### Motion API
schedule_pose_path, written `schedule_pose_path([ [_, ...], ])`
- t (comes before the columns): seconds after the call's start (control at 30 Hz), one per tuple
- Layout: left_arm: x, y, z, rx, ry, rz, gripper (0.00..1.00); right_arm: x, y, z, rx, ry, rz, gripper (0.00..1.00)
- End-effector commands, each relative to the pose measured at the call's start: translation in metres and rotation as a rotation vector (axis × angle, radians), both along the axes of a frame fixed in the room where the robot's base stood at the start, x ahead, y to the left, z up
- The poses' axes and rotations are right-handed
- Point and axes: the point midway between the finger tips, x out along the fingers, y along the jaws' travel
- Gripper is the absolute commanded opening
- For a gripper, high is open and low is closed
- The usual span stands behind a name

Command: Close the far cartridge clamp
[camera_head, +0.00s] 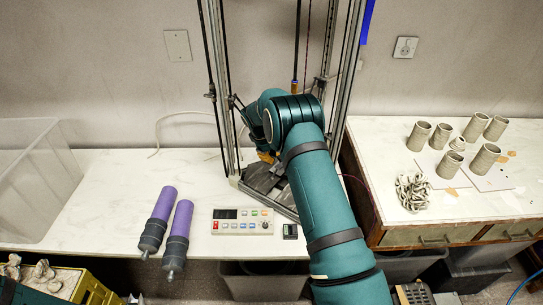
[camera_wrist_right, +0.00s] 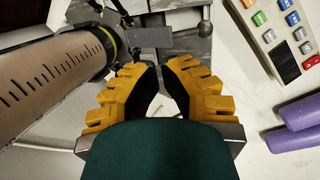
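My right gripper (camera_wrist_right: 162,70) has orange fingers with black pads, parted by a narrow gap with nothing held between them. In the head view its orange tip (camera_head: 267,157) shows low inside the tall metal frame, mostly hidden by my arm. Beyond the fingertips in the wrist view is a grey bracket (camera_wrist_right: 150,37) beside a black and yellow ring (camera_wrist_right: 108,42) around a tan graduated tube (camera_wrist_right: 45,75). I cannot tell whether this is the far clamp, or whether it is open or closed. My left gripper is not in view.
A control panel (camera_head: 243,221) lies in front of the frame (camera_head: 338,95). Two purple cartridges (camera_head: 157,221) (camera_head: 178,238) lie to its left. A clear bin (camera_head: 40,185) stands at far left. Clay cups (camera_head: 419,136) and a coiled clay piece (camera_head: 412,191) stand on the right cabinet.

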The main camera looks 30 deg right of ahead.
Motion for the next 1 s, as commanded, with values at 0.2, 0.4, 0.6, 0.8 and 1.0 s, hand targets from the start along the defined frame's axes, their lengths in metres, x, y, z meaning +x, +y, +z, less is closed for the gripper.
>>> schedule_pose_path([
  [0.2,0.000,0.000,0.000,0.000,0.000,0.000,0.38,0.000,0.000,0.000,0.000,0.000,0.000,0.00],
  [0.4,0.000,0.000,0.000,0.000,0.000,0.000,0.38,0.000,0.000,0.000,0.000,0.000,0.000,0.00],
  [0.6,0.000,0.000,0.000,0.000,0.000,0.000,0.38,0.000,0.000,0.000,0.000,0.000,0.000,0.00],
  [0.8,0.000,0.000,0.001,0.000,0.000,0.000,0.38,0.000,0.000,0.002,0.000,0.000,0.000,0.00],
  [1.0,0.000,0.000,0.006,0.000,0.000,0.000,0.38,0.000,0.000,0.011,0.000,0.000,0.000,0.00],
])
